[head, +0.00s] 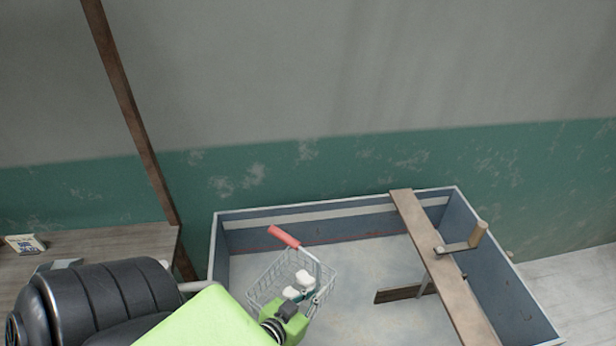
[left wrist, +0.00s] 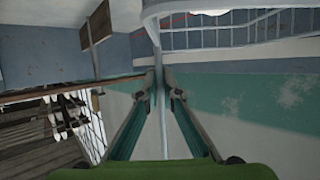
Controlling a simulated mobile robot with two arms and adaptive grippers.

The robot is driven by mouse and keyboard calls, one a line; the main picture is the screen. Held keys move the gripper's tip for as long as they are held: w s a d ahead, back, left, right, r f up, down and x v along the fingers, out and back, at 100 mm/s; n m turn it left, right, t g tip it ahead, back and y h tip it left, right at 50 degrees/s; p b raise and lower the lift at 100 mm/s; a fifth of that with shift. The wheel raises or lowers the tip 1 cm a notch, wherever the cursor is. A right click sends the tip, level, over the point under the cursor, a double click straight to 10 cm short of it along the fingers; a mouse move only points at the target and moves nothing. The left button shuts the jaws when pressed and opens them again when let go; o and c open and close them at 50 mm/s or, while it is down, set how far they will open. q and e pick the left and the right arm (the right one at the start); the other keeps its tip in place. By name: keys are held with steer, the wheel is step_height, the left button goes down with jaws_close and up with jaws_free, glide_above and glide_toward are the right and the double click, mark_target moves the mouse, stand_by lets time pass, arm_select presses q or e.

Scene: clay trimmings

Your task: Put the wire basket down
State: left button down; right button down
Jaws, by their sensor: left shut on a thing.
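The wire basket (head: 262,283) is a small grey mesh basket with a red grip (head: 284,237) on its handle. It hangs or stands inside the left part of a blue-grey trough; I cannot tell whether it touches the floor. Two whitish lumps (head: 304,278) show in it. My left gripper (head: 311,297), on a green body, is shut on the basket's bent metal handle. The left wrist view shows the handle bar between the closed fingertips (left wrist: 158,76), with the basket's wires (left wrist: 240,32) at upper right. My right gripper is out of view.
The trough (head: 330,209) has raised walls. A wooden plank (head: 436,255) crosses its right side, carrying a wooden-handled tool (head: 478,234). A wooden board (head: 396,294) is below the plank's left edge. The trough's middle floor is bare. A wooden table (head: 120,240) stands at left.

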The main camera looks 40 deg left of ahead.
arm_select(q)
steer(key=b, duration=0.6)
glide_above(316, 315)
steer(key=shift+w+a+f, duration=0.1)
steer(key=shift+f, duration=3.65)
steer(key=shift+r, duration=0.1)
steer(key=c, duration=2.6)
jaws_free()
steer(key=shift+f, duration=0.25)
steer(key=o, duration=0.4)
steer(key=shift+c, duration=0.2)
steer(key=shift+r, duration=0.15)
